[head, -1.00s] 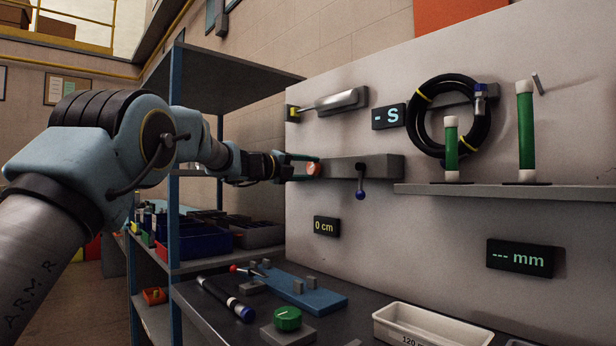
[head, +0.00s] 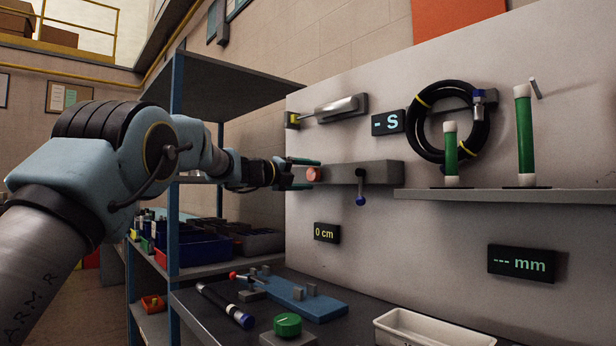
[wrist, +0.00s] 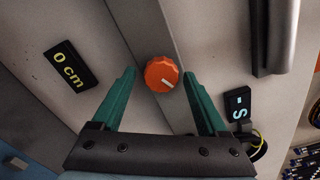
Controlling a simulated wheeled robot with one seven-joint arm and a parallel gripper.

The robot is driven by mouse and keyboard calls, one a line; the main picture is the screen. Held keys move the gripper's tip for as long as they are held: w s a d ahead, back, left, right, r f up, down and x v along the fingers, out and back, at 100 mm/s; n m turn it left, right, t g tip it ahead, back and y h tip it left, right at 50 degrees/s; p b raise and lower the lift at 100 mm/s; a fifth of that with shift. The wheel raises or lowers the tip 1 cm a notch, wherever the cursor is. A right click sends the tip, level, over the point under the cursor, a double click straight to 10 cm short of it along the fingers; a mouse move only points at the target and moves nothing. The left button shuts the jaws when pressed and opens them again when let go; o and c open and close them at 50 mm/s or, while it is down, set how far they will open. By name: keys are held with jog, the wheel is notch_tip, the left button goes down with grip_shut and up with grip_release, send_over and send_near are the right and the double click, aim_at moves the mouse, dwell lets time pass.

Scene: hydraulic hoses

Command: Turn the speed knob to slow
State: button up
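An orange-red round knob (head: 313,174) with a white pointer line sits on the left part of a grey bar on the wall panel. It also shows in the wrist view (wrist: 162,73), its line pointing toward the lower right. My gripper (head: 312,174) is open, with one green finger above the knob and one below. In the wrist view the fingertips (wrist: 160,74) stand on both sides of the knob with visible gaps. A green knob (head: 288,324) on a grey block stands on the bench. I see no readable speed label on either knob.
A small lever with a blue ball (head: 360,200) hangs from the bar, right of the knob. Displays read "- S" (head: 387,122), "0 cm" (head: 326,233) and "--- mm" (head: 521,264). A coiled black hose (head: 418,140) hangs on the panel. A shelf rack (head: 175,230) stands left.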

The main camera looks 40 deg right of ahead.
jog(key=shift+o, duration=0.3)
jog(key=shift+a, duration=0.15)
jog(key=shift+a, duration=0.35)
jog(key=a+b, duration=0.2)
jog(key=a, duration=0.8)
jog(key=shift+w+b, duration=0.3)
jog(key=shift+b, duration=0.05)
